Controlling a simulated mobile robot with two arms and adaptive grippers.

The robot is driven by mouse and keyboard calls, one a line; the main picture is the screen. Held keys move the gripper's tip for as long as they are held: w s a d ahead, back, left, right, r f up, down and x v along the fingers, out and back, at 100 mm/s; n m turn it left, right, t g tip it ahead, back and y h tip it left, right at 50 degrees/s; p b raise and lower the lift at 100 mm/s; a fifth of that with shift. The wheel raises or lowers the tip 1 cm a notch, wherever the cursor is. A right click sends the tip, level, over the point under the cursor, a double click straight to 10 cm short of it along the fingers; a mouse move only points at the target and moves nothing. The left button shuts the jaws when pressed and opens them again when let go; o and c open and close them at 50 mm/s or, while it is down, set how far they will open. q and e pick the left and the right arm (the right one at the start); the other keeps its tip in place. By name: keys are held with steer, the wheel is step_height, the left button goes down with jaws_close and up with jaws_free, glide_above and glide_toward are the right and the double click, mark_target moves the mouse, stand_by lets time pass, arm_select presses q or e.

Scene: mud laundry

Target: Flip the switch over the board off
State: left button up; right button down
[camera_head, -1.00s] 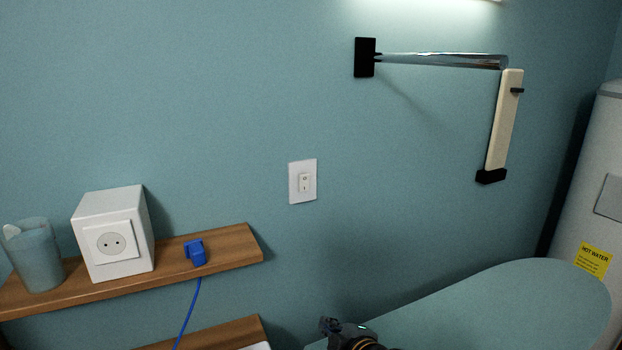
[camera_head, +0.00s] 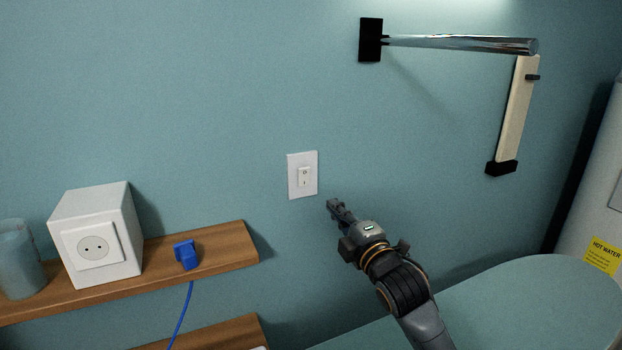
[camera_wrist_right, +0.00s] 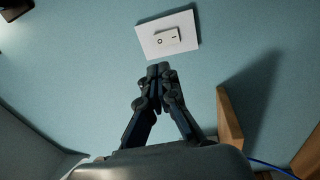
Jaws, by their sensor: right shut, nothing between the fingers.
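The white wall switch (camera_head: 303,176) is mounted on the blue wall, a rectangular plate with a small rocker in its middle. In the right wrist view the switch plate (camera_wrist_right: 167,35) is just beyond the fingertips, with a circle and a line marked on its rocker. My right gripper (camera_head: 332,206) is shut and empty, below and to the right of the switch in the head view, apart from it. Its closed fingers (camera_wrist_right: 158,70) point at the plate. The board (camera_head: 520,290) is a blue-green rounded surface at the lower right. My left gripper is not seen.
A wooden shelf (camera_head: 215,249) at left holds a white socket box (camera_head: 98,235), a blue plug (camera_head: 187,255) with a cord, and a cup (camera_head: 18,262). A metal wall arm (camera_head: 460,43) with a hanging cream bar (camera_head: 516,110) is at upper right. The wall around the switch is clear.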

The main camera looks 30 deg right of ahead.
mark_target(306, 173)
steer(key=w+p, duration=0.1)
steer(key=w, duration=0.3)
steer(key=w+r+p, duration=0.1)
steer(key=w, duration=0.2)
steer(key=w+p, duration=0.2)
steer(key=w, duration=0.2)
steer(key=shift+w+d+r, duration=0.3)
steer(key=shift+r, duration=0.05)
steer(key=shift+w+f, duration=0.1)
steer(key=shift+w, duration=0.6)
steer(key=shift+w, duration=0.1)
steer(key=shift+p, duration=0.3)
